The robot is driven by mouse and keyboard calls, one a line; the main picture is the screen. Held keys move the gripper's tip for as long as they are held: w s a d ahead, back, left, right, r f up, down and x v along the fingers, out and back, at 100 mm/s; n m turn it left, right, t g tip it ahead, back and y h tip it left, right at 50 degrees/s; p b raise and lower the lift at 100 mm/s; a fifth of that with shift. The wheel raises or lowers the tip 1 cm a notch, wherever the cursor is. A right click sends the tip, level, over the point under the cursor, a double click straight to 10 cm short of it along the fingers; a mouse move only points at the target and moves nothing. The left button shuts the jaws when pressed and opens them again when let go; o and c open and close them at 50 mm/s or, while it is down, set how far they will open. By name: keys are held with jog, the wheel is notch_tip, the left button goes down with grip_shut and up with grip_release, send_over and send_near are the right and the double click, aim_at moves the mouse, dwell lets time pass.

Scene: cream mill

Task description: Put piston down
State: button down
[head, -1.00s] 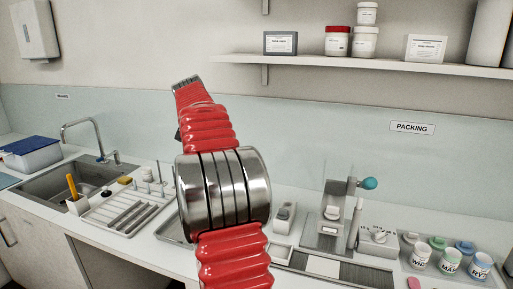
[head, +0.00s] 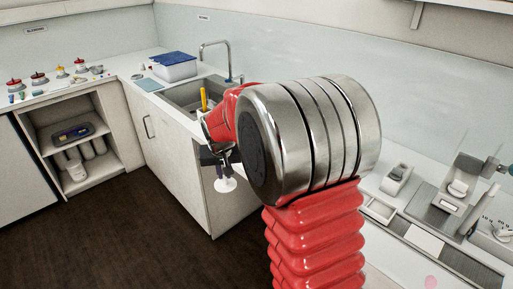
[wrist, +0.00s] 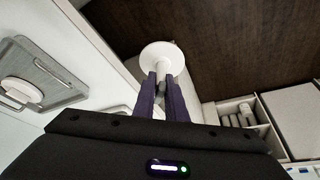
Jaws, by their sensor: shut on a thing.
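The piston (head: 226,185) is a white piece with a round disc and a narrow stem. In the head view it hangs disc down below my gripper (head: 219,160), in front of the white cabinet side and over the floor. In the wrist view the piston's disc (wrist: 161,55) lies beyond the fingertips, and its stem runs back between the dark fingers. My gripper (wrist: 161,88) is shut on the stem. The piston touches no surface that I can see. My arm hides part of the sink and counter.
A grey tray (wrist: 68,75) holding a white piece lies on the counter at left in the wrist view. The sink (head: 190,97) and a blue-lidded box (head: 174,64) are behind my arm. Coloured items (head: 38,79) line the left counter. A press-like device (head: 461,180) stands at right.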

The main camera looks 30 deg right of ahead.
jog(key=s+a+f+n+y, duration=0.1)
jog(key=s+a+f+n, duration=0.1)
jog(key=a, duration=0.3)
jog(key=s+a+f+n, duration=0.1)
jog(key=a+f+n, duration=0.1)
jog(key=a, duration=0.4)
jog(key=shift+s+a+f+y, duration=0.2)
jog(key=shift+s+f+y, duration=0.2)
jog(key=shift+f, duration=0.4)
jog(key=shift+s, duration=0.1)
